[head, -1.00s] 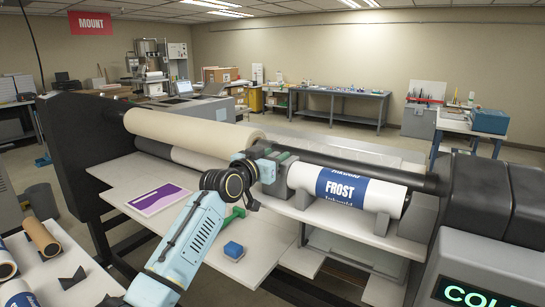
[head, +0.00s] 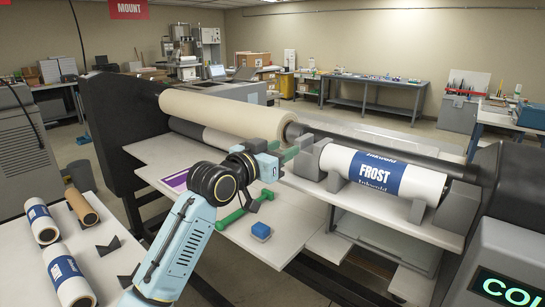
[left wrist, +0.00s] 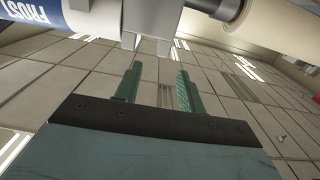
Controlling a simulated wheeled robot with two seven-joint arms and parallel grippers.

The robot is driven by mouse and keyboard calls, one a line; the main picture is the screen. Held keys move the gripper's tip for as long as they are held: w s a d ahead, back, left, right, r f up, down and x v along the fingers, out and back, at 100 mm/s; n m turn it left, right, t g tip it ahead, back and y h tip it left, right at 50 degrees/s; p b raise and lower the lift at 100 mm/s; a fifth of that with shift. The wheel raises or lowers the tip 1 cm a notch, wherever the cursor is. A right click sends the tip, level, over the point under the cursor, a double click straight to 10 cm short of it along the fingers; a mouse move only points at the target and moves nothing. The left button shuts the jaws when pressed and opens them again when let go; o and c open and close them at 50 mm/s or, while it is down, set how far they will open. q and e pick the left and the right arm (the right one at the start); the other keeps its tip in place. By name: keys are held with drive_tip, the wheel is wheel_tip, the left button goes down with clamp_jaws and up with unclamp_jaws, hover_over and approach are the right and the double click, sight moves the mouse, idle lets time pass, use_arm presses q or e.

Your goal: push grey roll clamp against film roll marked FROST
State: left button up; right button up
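The white film roll (head: 345,166) with a blue FROST label lies across the machine; its end also shows in the left wrist view (left wrist: 85,18). The grey roll clamp (head: 308,158) stands at the roll's left end on the dark shaft. In the left wrist view the clamp (left wrist: 152,20) appears right up against the roll's end, with no clear gap. My left gripper (head: 283,152) is just left of the clamp, apart from it. Its green fingers (left wrist: 158,85) are spread with nothing between them. My right gripper is not in view.
A beige roll (head: 225,112) lies behind my left arm. Another grey block (head: 458,205) stands at the roll's right end. Spare rolls (head: 68,275) lie at lower left.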

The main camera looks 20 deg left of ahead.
use_arm(q)
drive_tip(key=shift+v, duration=1.35)
wheel_tip(320, 180, down, 18)
drive_tip(key=w+a+n+g+y+b, duration=0.2)
drive_tip(key=y, duration=0.1)
drive_tip(key=s+a+f+g+y+b, duration=0.15)
drive_tip(key=s+f, duration=0.25)
drive_tip(key=f, duration=0.8)
drive_tip(key=s+a+f+n+g+b, duration=0.15)
drive_tip(key=s+f, duration=0.25)
drive_tip(key=f, duration=0.8)
drive_tip(key=s+a+f+g+y+b, duration=0.15)
drive_tip(key=s+f, duration=0.25)
drive_tip(key=f, duration=0.8)
drive_tip(key=s+a+f+g+y+b, duration=0.15)
drive_tip(key=s+f+g, duration=0.35)
drive_tip(key=s+f, duration=1.7)
drive_tip(key=s+f+g+b, duration=0.1)
drive_tip(key=s+f, duration=0.3)
drive_tip(key=s, duration=0.8)
drive_tip(key=s+a+f+m+g+b, duration=0.1)
drive_tip(key=s+f+g, duration=0.2)
drive_tip(key=s, duration=1)
drive_tip(key=shift+s+f, duration=0.3)
drive_tip(key=shift+f, duration=0.15)
